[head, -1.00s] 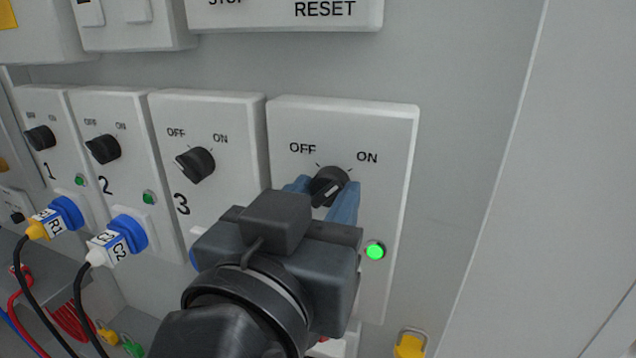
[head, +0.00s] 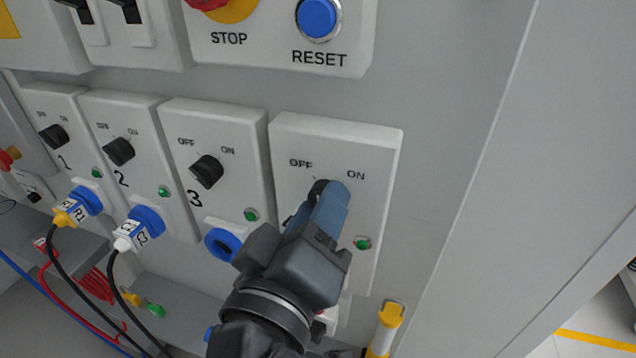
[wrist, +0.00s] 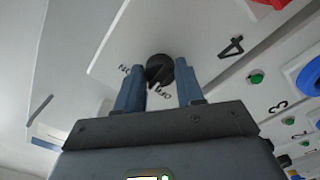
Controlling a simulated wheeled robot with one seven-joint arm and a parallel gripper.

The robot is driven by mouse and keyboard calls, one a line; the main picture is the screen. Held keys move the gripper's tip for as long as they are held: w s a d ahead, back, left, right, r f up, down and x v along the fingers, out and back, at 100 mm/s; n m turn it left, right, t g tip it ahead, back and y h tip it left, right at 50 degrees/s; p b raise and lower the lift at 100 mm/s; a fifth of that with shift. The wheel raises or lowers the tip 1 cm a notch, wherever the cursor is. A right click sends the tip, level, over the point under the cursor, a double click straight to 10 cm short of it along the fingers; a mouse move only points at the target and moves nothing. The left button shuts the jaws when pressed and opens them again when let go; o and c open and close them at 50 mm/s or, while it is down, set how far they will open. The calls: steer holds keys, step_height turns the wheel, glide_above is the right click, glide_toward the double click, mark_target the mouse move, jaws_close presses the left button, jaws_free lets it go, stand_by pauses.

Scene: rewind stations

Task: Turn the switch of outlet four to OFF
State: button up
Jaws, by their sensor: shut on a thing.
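Outlet four's panel (head: 340,140) is a white plate with OFF and ON labels. Its black rotary switch (head: 318,187) is mostly hidden behind my gripper (head: 325,200) in the head view. In the wrist view the black knob (wrist: 160,68) sits between the two blue fingers of my gripper (wrist: 160,85), near the OFF and ON labels, with the number 4 beside it. My gripper is shut on the knob. Which label the knob points to is hard to tell. The panel's lamp (head: 362,243) is dark green, unlit.
Outlet three's panel (head: 215,125), with its own black knob (head: 207,171), stands close on the left. Outlets two (head: 119,151) and one (head: 54,136) lie further left, with plugs and cables below. The RESET button (head: 319,18) is above. Bare grey wall lies to the right.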

steer(key=shift+n+p, duration=3.6)
steer(key=shift+n, duration=0.3)
steer(key=o, duration=1)
steer(key=shift+o, duration=0.2)
steer(key=shift+s, duration=0.15)
steer(key=b+v, duration=0.1)
steer(key=v, duration=0.6)
steer(key=shift+s+a+b, duration=0.15)
steer(key=shift+s+b, duration=0.1)
steer(key=shift+b, duration=0.1)
